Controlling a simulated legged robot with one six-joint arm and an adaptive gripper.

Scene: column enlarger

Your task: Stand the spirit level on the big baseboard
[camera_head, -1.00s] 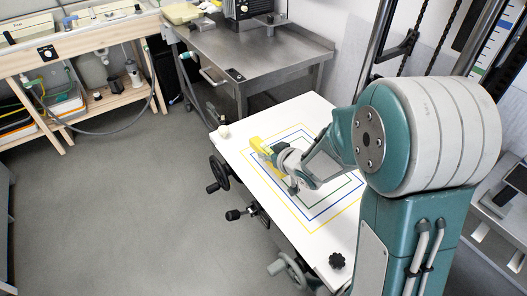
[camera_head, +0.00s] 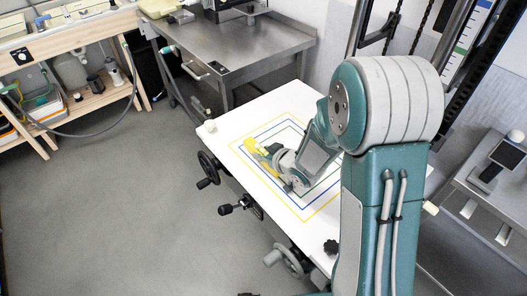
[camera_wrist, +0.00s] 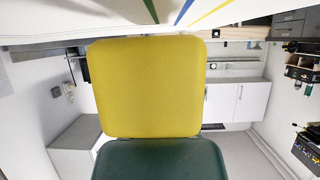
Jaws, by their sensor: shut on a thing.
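The yellow spirit level (camera_head: 252,145) is held in my gripper (camera_head: 272,158) over the left part of the big white baseboard (camera_head: 292,226), near the corner of its printed coloured frames. My gripper is shut on it and partly hides it. In the wrist view the level shows as a broad yellow face (camera_wrist: 150,88), with a dark green part below it. The pale board (camera_wrist: 60,20) with coloured stripes runs along the top of that view. I cannot tell whether the level touches the board.
A white knob (camera_head: 210,126) sits at the board's left corner and a black knob (camera_head: 331,247) near its front corner. Handwheels (camera_head: 208,168) stick out along the left edge. A steel table (camera_head: 235,50) stands behind. Bare board lies around the frames.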

